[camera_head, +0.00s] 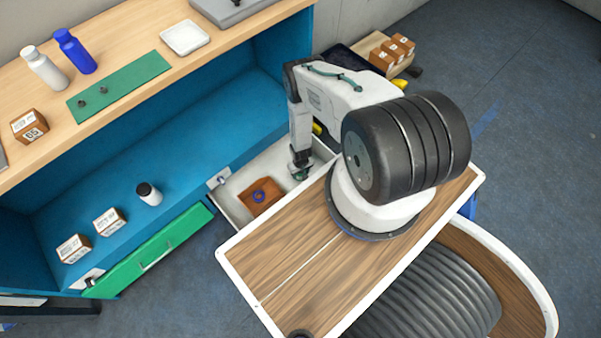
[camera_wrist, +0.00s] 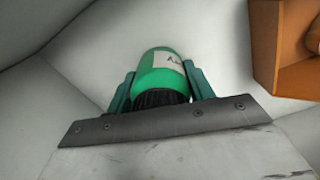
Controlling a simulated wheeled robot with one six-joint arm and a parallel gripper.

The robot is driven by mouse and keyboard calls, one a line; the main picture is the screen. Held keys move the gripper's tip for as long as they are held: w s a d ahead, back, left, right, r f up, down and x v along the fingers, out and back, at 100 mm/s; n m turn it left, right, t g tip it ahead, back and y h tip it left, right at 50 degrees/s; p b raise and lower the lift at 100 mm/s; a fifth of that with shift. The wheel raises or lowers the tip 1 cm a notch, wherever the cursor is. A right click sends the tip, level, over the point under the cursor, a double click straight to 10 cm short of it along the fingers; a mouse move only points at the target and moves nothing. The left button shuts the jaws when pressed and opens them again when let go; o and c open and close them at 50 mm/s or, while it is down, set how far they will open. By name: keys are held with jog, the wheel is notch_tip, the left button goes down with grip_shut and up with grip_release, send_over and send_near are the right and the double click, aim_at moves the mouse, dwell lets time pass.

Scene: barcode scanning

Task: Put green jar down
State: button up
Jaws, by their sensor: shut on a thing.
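The green jar (camera_wrist: 160,66) has a black ribbed lid and a white label with dark writing. In the wrist view it lies between the two green fingers of my gripper (camera_wrist: 158,86), which is shut on it. In the head view my gripper (camera_head: 300,172) reaches down inside the open white drawer (camera_head: 232,207), to the right of the brown box. The jar is mostly hidden there. I cannot tell whether its base touches the drawer floor.
A brown open box (camera_head: 257,198) with a blue ring stands in the drawer; its edge shows in the wrist view (camera_wrist: 263,50). White drawer walls are close around my gripper. A green drawer front (camera_head: 150,255) sits at left. A black-capped white jar (camera_head: 149,195) stands on the blue shelf.

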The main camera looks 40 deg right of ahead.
jog(key=o, duration=1.2)
jog(key=shift+f, duration=0.15)
jog(key=shift+c, duration=0.2)
notch_tip(320, 180, up, 12)
jog(key=shift+r, duration=0.2)
